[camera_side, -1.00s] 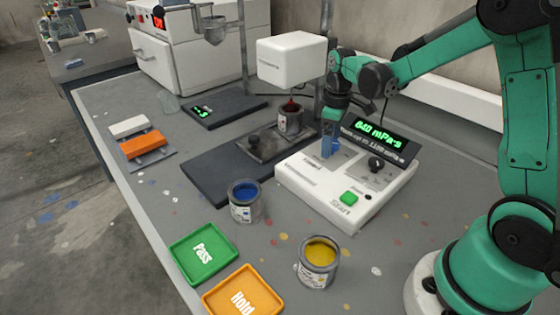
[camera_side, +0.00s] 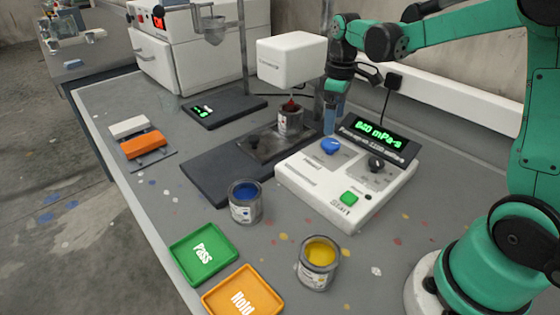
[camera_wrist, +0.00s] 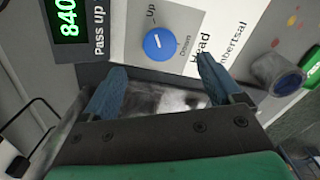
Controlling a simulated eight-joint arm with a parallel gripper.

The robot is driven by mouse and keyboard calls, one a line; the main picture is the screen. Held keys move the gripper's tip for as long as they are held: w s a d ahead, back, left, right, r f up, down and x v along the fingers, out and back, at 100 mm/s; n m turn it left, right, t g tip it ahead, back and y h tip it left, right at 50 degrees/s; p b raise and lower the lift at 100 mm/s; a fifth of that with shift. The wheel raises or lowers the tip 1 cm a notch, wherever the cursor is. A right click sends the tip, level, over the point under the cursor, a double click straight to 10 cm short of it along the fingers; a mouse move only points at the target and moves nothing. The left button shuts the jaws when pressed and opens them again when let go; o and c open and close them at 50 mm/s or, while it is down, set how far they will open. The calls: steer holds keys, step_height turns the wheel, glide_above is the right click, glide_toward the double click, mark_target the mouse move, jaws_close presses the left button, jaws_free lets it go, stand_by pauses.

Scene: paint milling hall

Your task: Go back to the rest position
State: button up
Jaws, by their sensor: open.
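My gripper (camera_side: 332,118) hangs above the back edge of the white viscometer base (camera_side: 345,200), with nothing between its fingers. In the wrist view its two blue fingertips (camera_wrist: 160,82) stand apart. Beyond them is the blue head knob (camera_wrist: 159,44), marked Up and Down, and it is clear of the fingers. The same knob (camera_side: 330,146) shows on the base in the side view. The green display (camera_side: 378,131) reads 840 mPa·s. The white head (camera_side: 291,60) is above a can of red paint (camera_side: 290,119).
A blue paint can (camera_side: 245,201) and a yellow paint can (camera_side: 319,263) stand in front of the base. A green Pass tray (camera_side: 203,254) and an orange Hold tray (camera_side: 243,290) lie at the front. A metal post (camera_side: 327,25) rises close to my gripper's left.

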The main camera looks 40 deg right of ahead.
steer(key=s+a+r+m+t, duration=0.2)
steer(key=s+a+m+t, duration=0.2)
steer(key=s+a+t, duration=0.3)
steer(key=a, duration=0.4)
steer(key=shift+s+r+m, duration=0.3)
steer(key=shift+s+r, duration=0.1)
